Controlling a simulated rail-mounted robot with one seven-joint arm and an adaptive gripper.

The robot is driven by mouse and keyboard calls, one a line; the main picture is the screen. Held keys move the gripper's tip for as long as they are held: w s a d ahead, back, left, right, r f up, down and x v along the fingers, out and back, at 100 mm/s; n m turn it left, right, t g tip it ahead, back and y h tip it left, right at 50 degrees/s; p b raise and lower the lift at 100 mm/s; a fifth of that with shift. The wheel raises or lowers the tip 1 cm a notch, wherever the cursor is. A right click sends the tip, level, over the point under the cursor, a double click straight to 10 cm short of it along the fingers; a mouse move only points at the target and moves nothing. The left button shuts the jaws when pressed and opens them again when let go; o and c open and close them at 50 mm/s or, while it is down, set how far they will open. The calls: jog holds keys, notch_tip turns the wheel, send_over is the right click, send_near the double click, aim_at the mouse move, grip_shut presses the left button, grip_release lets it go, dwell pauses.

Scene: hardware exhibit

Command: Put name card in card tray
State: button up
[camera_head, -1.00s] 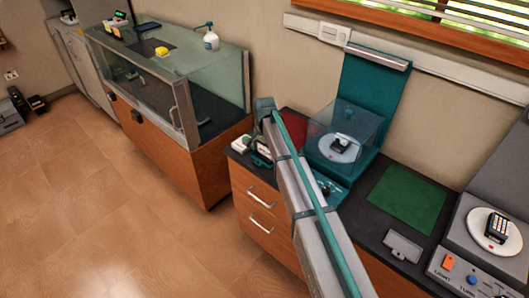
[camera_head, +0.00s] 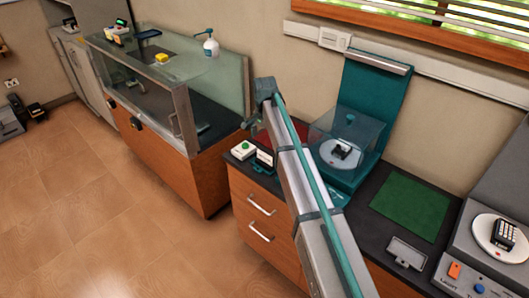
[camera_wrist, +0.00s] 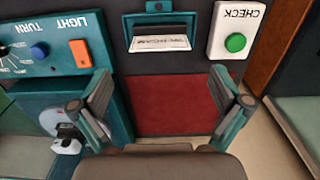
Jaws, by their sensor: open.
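A white name card (camera_wrist: 160,42) with dark print sits in a small teal tray (camera_wrist: 133,22) at the top middle of the wrist view. The card (camera_head: 264,157) and tray (camera_head: 262,169) also show at the counter's front left edge in the head view. The card seems to be at the tray's edge or tilted in it; I cannot tell exactly. My gripper (camera_wrist: 160,103) is open and empty above the red mat (camera_wrist: 170,100), with the card apart from its fingers.
A white CHECK box with a green button (camera_wrist: 235,42) stands beside the tray. A teal console (camera_wrist: 55,45) with an orange switch and blue knob is on the other side. A clear-covered turntable (camera_head: 345,150), green mat (camera_head: 410,205) and grey plate (camera_head: 405,252) are on the counter.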

jog(key=shift+r, duration=1.3)
